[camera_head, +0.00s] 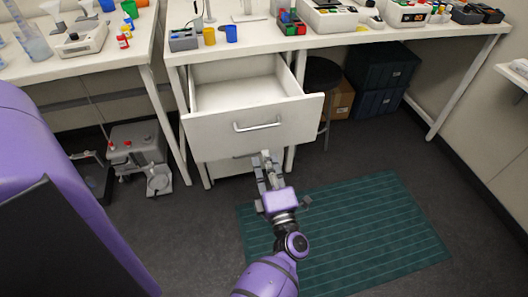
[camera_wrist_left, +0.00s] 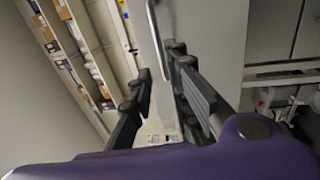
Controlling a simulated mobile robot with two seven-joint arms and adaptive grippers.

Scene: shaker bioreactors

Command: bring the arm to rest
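My left arm, purple and dark grey, reaches up from the bottom of the head view. Its left gripper (camera_head: 264,157) is in front of the open drawer (camera_head: 222,135), below the drawer's metal handle (camera_head: 258,126) in the picture. In the left wrist view the two dark fingers of the left gripper (camera_wrist_left: 158,63) stand apart with nothing between them. The handle (camera_wrist_left: 152,22) shows past the fingertips there. The gripper does not hold it; whether a finger touches the drawer front I cannot tell. My right gripper is not in view.
The drawer is pulled out of the white bench (camera_head: 265,40) and looks empty. Lab devices and coloured cups stand on the bench. A black stool (camera_head: 322,74) and dark boxes (camera_head: 380,72) are under it. A green mat (camera_head: 375,220) covers the floor at right. A grey device (camera_head: 138,148) stands at left.

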